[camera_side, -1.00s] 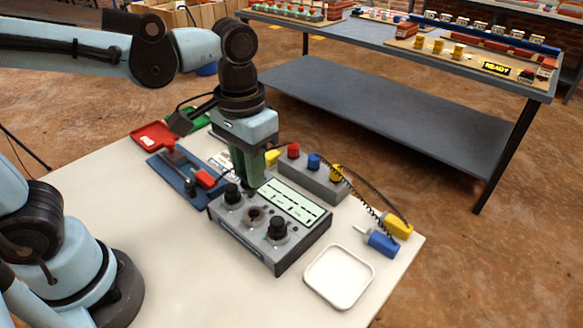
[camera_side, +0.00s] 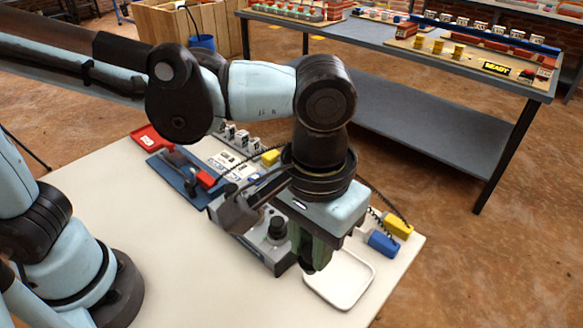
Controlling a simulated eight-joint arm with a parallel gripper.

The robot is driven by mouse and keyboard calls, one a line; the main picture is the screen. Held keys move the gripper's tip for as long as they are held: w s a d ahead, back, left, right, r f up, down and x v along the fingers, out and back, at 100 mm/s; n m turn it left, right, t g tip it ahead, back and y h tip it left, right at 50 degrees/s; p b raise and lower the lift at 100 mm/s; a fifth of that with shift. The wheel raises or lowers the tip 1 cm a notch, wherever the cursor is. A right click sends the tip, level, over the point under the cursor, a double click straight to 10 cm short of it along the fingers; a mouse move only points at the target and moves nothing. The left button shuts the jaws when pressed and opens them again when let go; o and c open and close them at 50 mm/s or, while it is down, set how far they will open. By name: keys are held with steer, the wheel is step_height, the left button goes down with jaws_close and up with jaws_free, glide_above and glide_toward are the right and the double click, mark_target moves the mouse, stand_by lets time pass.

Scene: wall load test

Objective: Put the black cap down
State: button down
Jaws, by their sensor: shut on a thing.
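My gripper (camera_side: 311,258) points down over the left part of the white tray (camera_side: 350,283). It is shut on a small dark thing, the black cap (camera_side: 307,267), at its fingertips. The cap is mostly hidden by the fingers. I cannot tell whether it touches the tray. The grey control box (camera_side: 258,246) lies just left of the gripper. One black knob (camera_side: 277,227) shows on its top; the rest of the top is largely hidden by my arm.
A blue plug (camera_side: 382,243) and a yellow plug (camera_side: 399,225) with coiled cords lie right of the gripper, behind the tray. A blue board (camera_side: 170,176) and a red tray (camera_side: 149,138) are farther left. The table's front left is clear.

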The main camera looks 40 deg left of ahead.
steer(key=s+d, duration=0.3)
steer(key=d, duration=0.1)
glide_toward(339, 276)
steer(key=shift+f, duration=1.9)
steer(key=shift+f, duration=0.1)
steer(key=c, duration=0.9)
jaws_free()
steer(key=shift+c, duration=0.2)
